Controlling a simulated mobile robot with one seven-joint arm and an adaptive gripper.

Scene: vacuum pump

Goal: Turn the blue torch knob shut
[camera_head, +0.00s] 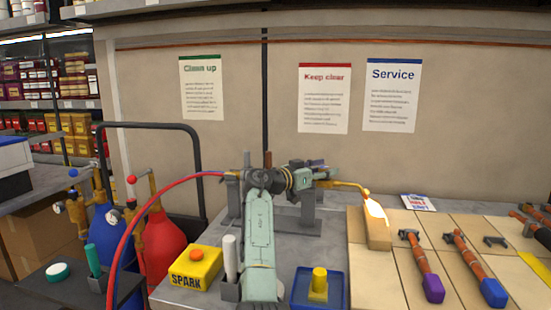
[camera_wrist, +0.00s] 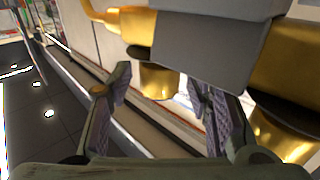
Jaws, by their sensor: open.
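The torch lies in a grey stand (camera_head: 300,215) on the bench, with a brass nozzle (camera_head: 345,186) pointing right and a bright glow (camera_head: 375,209) at its tip. My gripper (camera_head: 318,172) is at the torch's rear body in the head view. In the wrist view its two ribbed fingers (camera_wrist: 160,88) are apart. A short brass cylinder (camera_wrist: 158,80) shows between and beyond them, below a grey block (camera_wrist: 205,45). Contact with it cannot be told. No blue knob on the torch can be made out; my arm and gripper cover part of the torch.
A red hose (camera_head: 150,205) runs to the torch from the left, near red (camera_head: 165,245) and blue (camera_head: 103,238) gas cylinders. A yellow SPARK box (camera_head: 192,270) and a blue tray (camera_head: 335,292) stand in front. The glowing tip is close to a tan block (camera_head: 378,235).

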